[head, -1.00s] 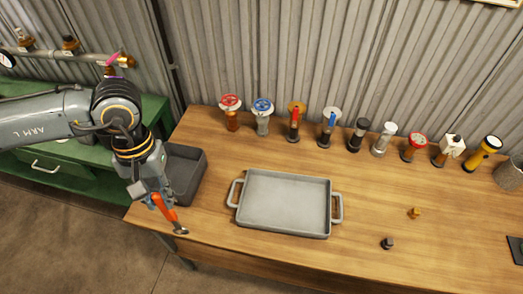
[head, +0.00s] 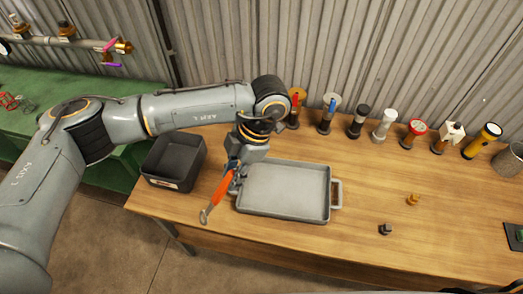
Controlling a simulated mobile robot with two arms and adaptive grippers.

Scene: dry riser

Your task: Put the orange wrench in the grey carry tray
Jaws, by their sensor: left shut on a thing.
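The orange wrench (head: 219,193) hangs tilted from my left gripper (head: 234,176), which is shut on it. Its grey head points down to the left, over the wooden table. The grey carry tray (head: 283,216) lies flat and empty on the table, with its right handle in view. My left gripper is at the tray's left edge and hides the left handle. The wrench is beside the tray's left wall, not over its floor. My right gripper is not in view.
A dark grey bin (head: 174,163) stands left of the tray. Several valves and fittings, with a yellow flashlight (head: 483,141), line the table's back. A small brass fitting (head: 412,199) and a dark fitting (head: 385,229) lie to the right. Bare wood surrounds them.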

